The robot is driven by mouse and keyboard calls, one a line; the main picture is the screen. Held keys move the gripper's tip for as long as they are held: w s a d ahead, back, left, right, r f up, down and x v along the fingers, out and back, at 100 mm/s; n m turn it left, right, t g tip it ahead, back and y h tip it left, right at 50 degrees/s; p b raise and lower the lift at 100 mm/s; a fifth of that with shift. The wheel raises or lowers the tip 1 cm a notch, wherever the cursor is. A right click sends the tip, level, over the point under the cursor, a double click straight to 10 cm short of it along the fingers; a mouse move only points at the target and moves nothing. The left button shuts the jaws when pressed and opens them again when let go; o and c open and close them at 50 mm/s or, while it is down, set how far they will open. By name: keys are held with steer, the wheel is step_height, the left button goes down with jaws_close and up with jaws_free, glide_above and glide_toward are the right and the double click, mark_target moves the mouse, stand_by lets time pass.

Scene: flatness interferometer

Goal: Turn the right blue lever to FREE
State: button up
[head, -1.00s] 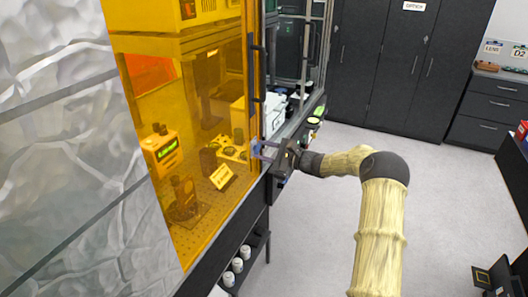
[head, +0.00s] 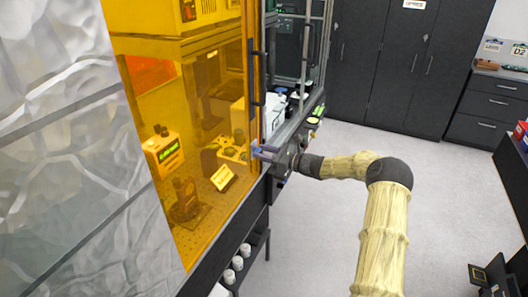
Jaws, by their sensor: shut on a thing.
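My gripper (head: 271,151) is in the head view, at the front edge of the cabinet near the lower end of the orange door. It is shut on a small blue lever (head: 256,147), of which only a little shows beside the fingers. The lever's exact angle and any FREE marking are too small to read. My arm reaches in from the right.
The orange see-through door (head: 205,120) with a black handle (head: 257,78) stands just left of my gripper. Instruments show behind it. An open bay is behind the gripper. White bottles (head: 238,263) stand on a low shelf.

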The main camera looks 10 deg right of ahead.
steer(key=shift+d+f, duration=0.1)
steer(key=shift+f, duration=0.15)
steer(key=o, duration=0.8)
steer(key=shift+o, duration=0.9)
steer(key=shift+r, duration=0.1)
steer(key=b+v, duration=0.4)
steer(key=v, duration=1.3)
steer(key=shift+s+d, duration=0.15)
